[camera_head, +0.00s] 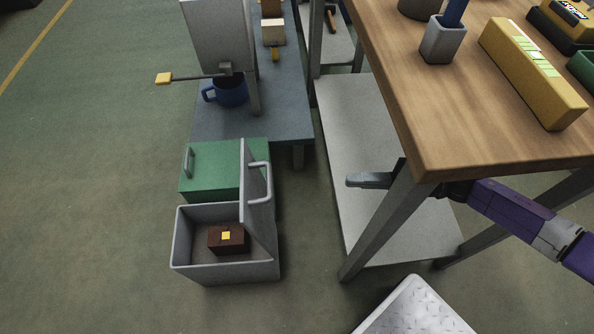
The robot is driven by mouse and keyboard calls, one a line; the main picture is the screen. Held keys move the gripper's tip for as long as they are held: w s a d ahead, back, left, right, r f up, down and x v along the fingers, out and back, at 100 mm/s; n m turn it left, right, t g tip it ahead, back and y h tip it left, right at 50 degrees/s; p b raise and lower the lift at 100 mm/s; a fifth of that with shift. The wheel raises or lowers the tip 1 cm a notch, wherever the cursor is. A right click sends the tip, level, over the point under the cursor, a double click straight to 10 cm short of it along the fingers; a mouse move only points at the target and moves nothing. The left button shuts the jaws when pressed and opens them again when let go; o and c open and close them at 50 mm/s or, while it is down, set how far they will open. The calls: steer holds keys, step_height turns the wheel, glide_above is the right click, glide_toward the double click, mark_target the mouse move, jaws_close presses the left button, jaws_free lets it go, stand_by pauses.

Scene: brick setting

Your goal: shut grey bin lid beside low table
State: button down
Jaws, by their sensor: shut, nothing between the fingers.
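The grey bin (182,258) stands on the floor at the lower left, in front of the low table (292,122). Its grey lid (257,205) stands up, open, on the bin's right side, with a handle (259,167) on its outer face. A dark brown box with a yellow square (228,240) lies inside the bin. My gripper (352,181) is shut and empty. It is right of the lid and apart from it, over the lower shelf of the wooden workbench. My arm reaches in from the right, partly hidden by the bench leg.
A green box (218,182) with a handle stands right behind the bin. The wooden workbench (423,138) with its legs and pale lower shelf (362,125) fills the right. A blue mug (231,92) is on the low table. The floor left of the bin is clear.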

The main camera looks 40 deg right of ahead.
mark_target(271, 180)
steer(key=w+a+r+n+g+y+b, duration=0.1)
steer(key=w+a+r+n, duration=0.1)
steer(key=w+a, duration=0.7)
steer(key=a, duration=0.4)
steer(key=shift+b, duration=0.4)
steer(key=p, duration=0.1)
steer(key=w+a+p, duration=0.1)
steer(key=p, duration=0.1)
steer(key=shift+a+r+g, duration=0.25)
steer(key=shift+r+g, duration=0.05)
steer(key=shift+r, duration=0.1)
steer(key=shift+w+a+f+h+p, duration=0.2)
steer(key=shift+w+a+h+p, duration=0.4)
steer(key=shift+p, duration=0.6)
steer(key=shift+s+a, duration=0.1)
